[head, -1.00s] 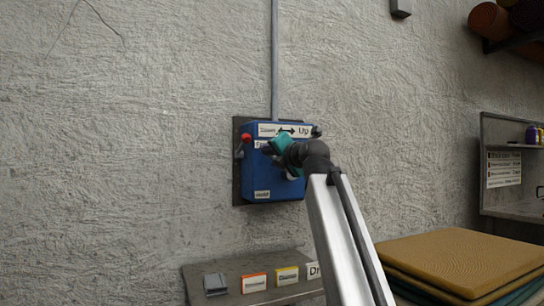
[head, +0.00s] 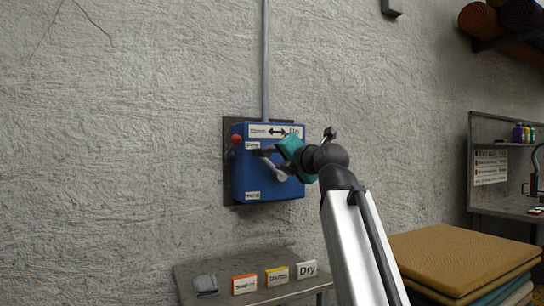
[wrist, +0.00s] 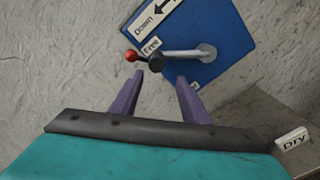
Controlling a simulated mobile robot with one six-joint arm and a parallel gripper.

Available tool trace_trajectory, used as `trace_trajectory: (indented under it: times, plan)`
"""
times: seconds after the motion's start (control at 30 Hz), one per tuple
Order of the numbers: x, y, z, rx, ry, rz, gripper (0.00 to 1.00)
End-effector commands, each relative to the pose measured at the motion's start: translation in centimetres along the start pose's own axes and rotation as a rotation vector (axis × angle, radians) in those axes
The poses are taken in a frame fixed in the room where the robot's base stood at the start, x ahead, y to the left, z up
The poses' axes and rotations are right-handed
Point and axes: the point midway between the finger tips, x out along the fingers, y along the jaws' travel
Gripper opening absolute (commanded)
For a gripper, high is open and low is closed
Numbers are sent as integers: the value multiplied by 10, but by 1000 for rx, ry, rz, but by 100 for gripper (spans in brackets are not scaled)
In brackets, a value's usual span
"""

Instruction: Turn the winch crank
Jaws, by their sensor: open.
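The blue winch box (head: 240,180) is mounted on the wall. It also shows in the wrist view (wrist: 222,35), tilted. Its crank (wrist: 182,54) has a grey arm running from a round hub to a dark handle knob (wrist: 155,63). In the head view the crank (head: 282,176) is partly hidden by my gripper. A red-knobbed lever (head: 236,140) sits at the box's left side; its red ball (wrist: 131,56) shows beside the handle. My gripper (wrist: 160,77) is open and empty, its purple fingers pointing at the box, with the handle just beyond and between the fingertips.
A label with a double arrow (head: 276,131) tops the box. Below, a shelf (head: 222,270) holds a grey cloth (head: 206,284) and several label blocks. The wall left of the box is clear.

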Motion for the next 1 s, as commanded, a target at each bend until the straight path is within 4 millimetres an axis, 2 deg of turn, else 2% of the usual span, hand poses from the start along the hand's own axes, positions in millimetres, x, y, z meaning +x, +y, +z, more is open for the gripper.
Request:
trace_trajectory:
  times: [0.1,0.3,0.7,0.93,1.0]
  plan:
    - [-14,-1,0,0,-1,-1,42]
    - [-26,-1,0,0,0,-2,42]
    - [-28,-1,0,0,0,-2,42]
    - [-25,-8,-3,13,5,-10,3]
    - [-22,-15,-6,28,10,-19,0]
